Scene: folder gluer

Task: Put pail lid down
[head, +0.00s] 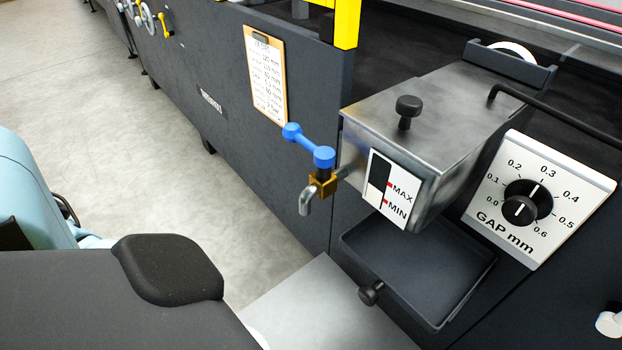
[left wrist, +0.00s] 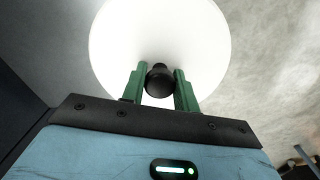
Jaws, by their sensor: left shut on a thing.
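The pail lid (left wrist: 160,30) is a round white disc with a black knob (left wrist: 159,80) at its middle, seen in the left wrist view. My left gripper (left wrist: 160,72) has its green fingers on either side of this knob and is shut on it. In the head view the left gripper is hidden, and only a small white sliver at the bottom edge may be part of the lid. I cannot make out the pail. My right gripper is in neither view.
A grey flat surface (head: 305,305) lies at the lower middle. Beside it are a dark drip tray (head: 420,270), a metal glue tank (head: 425,130) with a blue-handled tap (head: 322,158), and a GAP dial (head: 528,203). Bare floor (head: 190,160) lies to the left.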

